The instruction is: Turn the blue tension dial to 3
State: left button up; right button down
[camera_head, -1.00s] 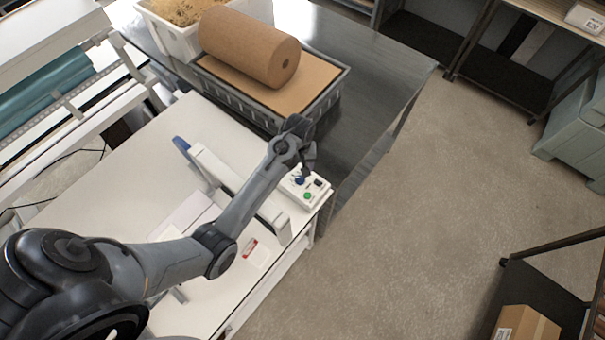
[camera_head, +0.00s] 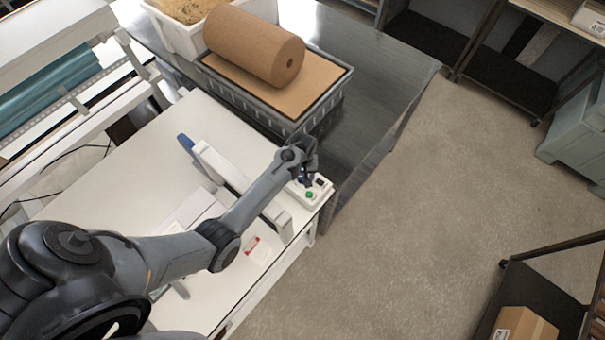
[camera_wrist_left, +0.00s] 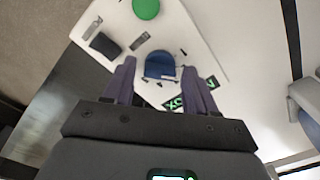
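A white control box (camera_head: 321,191) sits at the right corner of the white table and carries a green button (camera_head: 309,195). In the left wrist view the blue dial (camera_wrist_left: 160,62) is on the box's white face, with the green button (camera_wrist_left: 146,8) beyond it. My left gripper (camera_head: 306,175) is over the box and mostly hides the dial in the head view. In the left wrist view my left gripper (camera_wrist_left: 159,70) is open, its two dark fingers apart with the dial between their tips. I cannot tell whether they touch it. My right gripper is not in view.
A black switch (camera_wrist_left: 104,45) and green lit characters (camera_wrist_left: 176,103) are also on the box. A long white bar (camera_head: 222,167) with a blue end lies across the table beside my forearm. A brown paper roll (camera_head: 252,46) rests on a grey crate (camera_head: 333,97) behind.

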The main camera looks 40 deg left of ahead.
pick_arm(q)
jog(key=c, duration=0.8)
jog(key=shift+c, duration=0.2)
jog(key=shift+m, duration=0.4)
jog(key=m, duration=0.3)
jog(key=shift+m, duration=2)
jog(key=o, duration=1)
jog(key=shift+o, duration=0.2)
